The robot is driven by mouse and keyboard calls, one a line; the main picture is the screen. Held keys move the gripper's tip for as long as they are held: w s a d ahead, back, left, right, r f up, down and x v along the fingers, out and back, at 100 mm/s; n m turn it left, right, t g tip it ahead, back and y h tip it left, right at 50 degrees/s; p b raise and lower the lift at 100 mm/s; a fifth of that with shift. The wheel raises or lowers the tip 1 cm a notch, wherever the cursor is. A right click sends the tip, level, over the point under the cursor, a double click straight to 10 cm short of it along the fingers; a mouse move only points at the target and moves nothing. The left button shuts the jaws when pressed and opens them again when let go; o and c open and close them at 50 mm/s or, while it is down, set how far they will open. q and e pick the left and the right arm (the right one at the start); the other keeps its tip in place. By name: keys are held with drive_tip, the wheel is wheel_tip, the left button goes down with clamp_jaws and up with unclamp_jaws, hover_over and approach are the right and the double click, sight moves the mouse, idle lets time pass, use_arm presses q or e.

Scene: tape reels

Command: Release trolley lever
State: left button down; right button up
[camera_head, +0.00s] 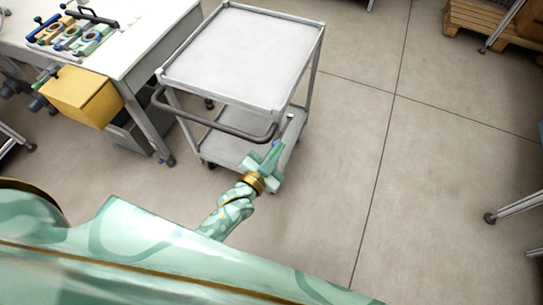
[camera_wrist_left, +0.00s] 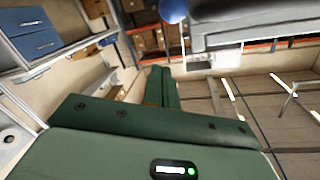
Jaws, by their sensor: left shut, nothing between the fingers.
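The grey trolley (camera_head: 240,55) stands in front of me, with a bare top tray, a lower shelf and a dark push handle (camera_head: 215,122) on its near side. A lever with a blue round knob (camera_wrist_left: 174,10) on a thin pale stem shows at the top of the left wrist view. A small blue spot (camera_head: 276,143) by the gripper in the head view may be this knob. My left gripper (camera_head: 272,152) is shut and empty, just below the right end of the handle. Its fingers (camera_wrist_left: 161,82) point below the knob, apart from it in the picture. My right gripper is out of view.
A white workbench (camera_head: 150,35) with clamp-like parts (camera_head: 78,35) stands to the left, a yellow box (camera_head: 82,95) under its edge. A wooden pallet (camera_head: 480,25) lies at the far right. Table legs (camera_head: 510,207) reach in at the right. The floor right of the trolley is free.

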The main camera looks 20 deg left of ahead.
sight(283, 132)
use_arm(q)
drive_tip(key=shift+w+a+f+b, duration=0.2)
drive_tip(key=shift+w+f+b, duration=0.5)
drive_tip(key=shift+w+f, duration=0.3)
drive_tip(key=shift+w+a+f+b, duration=0.2)
drive_tip(key=shift+w+f+b, duration=0.45)
drive_tip(key=shift+w+f, duration=0.3)
drive_tip(key=shift+w+r, duration=0.1)
